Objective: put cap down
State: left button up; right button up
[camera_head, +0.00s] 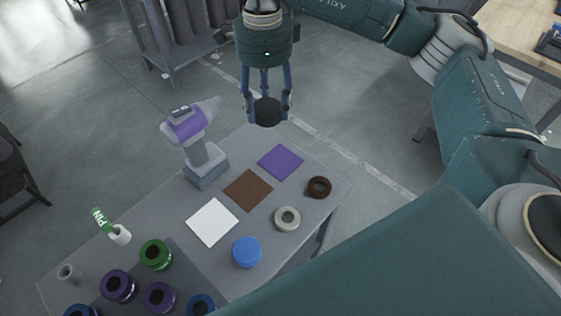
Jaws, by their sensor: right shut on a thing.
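My right gripper (267,106) is shut on a dark round cap (267,113). It holds the cap upright between its fingers, above and beyond the far edge of the grey table (178,222) in the picture. Three flat squares lie on the table: purple (281,161), brown (248,190) and white (212,222). A blue cap (246,251) stands below the white square, to its right. A pale grey ring-shaped piece (287,219) and a dark brown one (318,187) stand near the right edge. My left gripper is not in view.
A purple and grey power tool (197,145) stands upright at the table's back left. A green piece marked PIN (104,222) and a small grey cylinder (69,273) are at the left. Several ringed pieces, including a green one (156,254), fill the front left. My right arm covers the lower right.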

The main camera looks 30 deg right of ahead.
aim_at(281, 161)
jog(key=m, duration=0.2)
jog(key=d+m, duration=0.1)
jog(key=m, duration=0.1)
jog(key=shift+w+f, duration=0.2)
jog(key=shift+w, duration=0.15)
jog(key=m, duration=0.4)
jog(key=d+m, duration=0.1)
jog(key=m, duration=0.1)
jog(key=shift+w+d+f+b, duration=0.1)
jog(key=shift+w+f+b, duration=0.15)
jog(key=shift+w+b, duration=0.15)
jog(key=f+m+p, duration=0.1)
jog(key=f+m, duration=0.2)
jog(key=f, duration=0.4)
jog(key=d+f+m, duration=0.1)
jog(key=f+m, duration=0.2)
jog(key=f, duration=0.4)
jog(key=d+f+m+p, duration=0.1)
jog(key=f+m, duration=0.2)
jog(key=f, duration=0.4)
jog(key=shift+w+d+p, duration=0.1)
jog(key=shift+w+p, duration=0.15)
jog(key=shift+p, duration=0.1)
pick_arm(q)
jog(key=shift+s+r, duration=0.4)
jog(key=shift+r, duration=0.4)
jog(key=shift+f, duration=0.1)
pick_arm(e)
jog(key=o, duration=1.3)
jog(key=shift+f, duration=0.1)
